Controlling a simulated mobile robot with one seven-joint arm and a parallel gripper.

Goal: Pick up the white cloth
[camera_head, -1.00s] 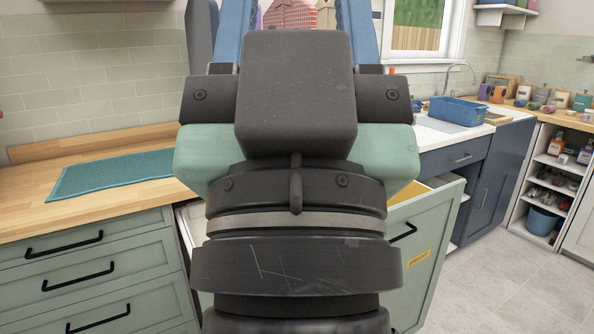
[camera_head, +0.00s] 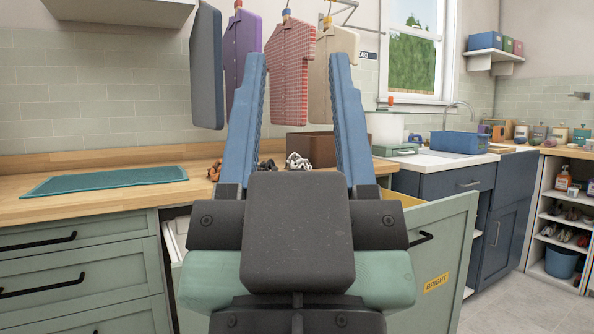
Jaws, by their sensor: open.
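A small crumpled white cloth (camera_head: 298,161) lies on the wooden counter (camera_head: 90,204), seen between the two blue fingers of my gripper (camera_head: 297,68). My gripper is open and empty, with its fingers spread and pointing up in the picture. The cloth shows beyond the gripper body, so the fingers appear apart from it; the exact distance is hard to tell. A brown-orange crumpled cloth (camera_head: 214,172) lies to its left, and another dark crumpled piece is partly hidden by the left finger.
A brown box (camera_head: 318,146) stands behind the white cloth. Shirts hang above the counter, including a red checked one (camera_head: 290,75). A teal mat (camera_head: 105,180) lies at left. A pulled-out green unit labelled BRIGHT (camera_head: 437,282) stands front right. A blue basin (camera_head: 459,145) stands by the sink.

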